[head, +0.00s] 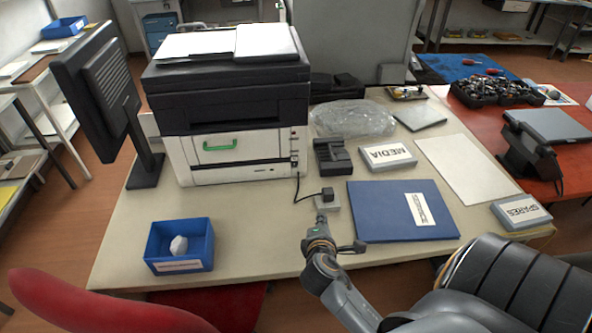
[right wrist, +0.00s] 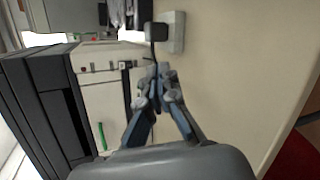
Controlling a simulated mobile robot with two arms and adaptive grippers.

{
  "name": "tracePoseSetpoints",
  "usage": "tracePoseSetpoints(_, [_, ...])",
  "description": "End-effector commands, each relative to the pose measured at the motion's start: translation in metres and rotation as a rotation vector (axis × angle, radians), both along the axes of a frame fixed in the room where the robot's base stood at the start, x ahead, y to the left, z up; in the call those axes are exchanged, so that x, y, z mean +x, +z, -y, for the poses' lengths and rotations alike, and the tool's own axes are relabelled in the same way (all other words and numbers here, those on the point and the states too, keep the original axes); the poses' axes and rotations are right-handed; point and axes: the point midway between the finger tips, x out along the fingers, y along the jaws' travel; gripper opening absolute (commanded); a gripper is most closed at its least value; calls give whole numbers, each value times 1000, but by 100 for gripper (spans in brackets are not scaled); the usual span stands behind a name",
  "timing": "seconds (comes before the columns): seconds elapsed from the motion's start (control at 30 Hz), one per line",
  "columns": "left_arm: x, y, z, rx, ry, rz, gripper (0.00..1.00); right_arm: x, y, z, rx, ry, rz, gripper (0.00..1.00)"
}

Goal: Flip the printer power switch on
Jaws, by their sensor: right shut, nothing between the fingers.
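The printer (head: 236,159) stands at the back left of the table, with a black upper part and a white front. Small dark and red marks (head: 294,158) sit at the right edge of its front; which one is the power switch I cannot tell. In the right wrist view the printer (right wrist: 103,105) is at the left, with the small controls (right wrist: 97,67) near its corner. My right gripper (head: 321,214) is shut and empty, in front of the printer at the right. Its closed fingertips (right wrist: 159,70) point toward the black plug. My left gripper is not in view.
A black plug (head: 327,194) sits on a white outlet box (head: 331,204), its cord running to the printer. A blue bin (head: 180,266), a blue folder (head: 385,211), a MEDIA box (head: 388,157) and a black charger-like device (head: 331,157) lie around. The tabletop (head: 250,225) is clear before the printer.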

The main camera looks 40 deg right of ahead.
Motion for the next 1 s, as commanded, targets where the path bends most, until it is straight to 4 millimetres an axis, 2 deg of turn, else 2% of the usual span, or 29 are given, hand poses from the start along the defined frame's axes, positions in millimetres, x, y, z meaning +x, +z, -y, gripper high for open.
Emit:
tracePoseSetpoints(0.03, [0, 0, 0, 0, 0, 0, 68, 16, 3, 9, -156, 68, -49, 0])
tracePoseSetpoints(0.1, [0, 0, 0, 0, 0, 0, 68, 36, 6, 17, -372, 167, -129, 0])
tracePoseSetpoints(0.2, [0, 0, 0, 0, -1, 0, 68, 60, 7, 20, -639, 296, -247, 0])
tracePoseSetpoints(0.4, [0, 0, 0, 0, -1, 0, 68, 90, -2, 14, -977, 474, -421, 0])
tracePoseSetpoints(0.6, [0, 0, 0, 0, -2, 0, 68, 97, -7, 11, -1072, 528, -474, 0])
tracePoseSetpoints(1.0, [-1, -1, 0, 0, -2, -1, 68, 96, -7, 8, -1069, 526, -472, 0])
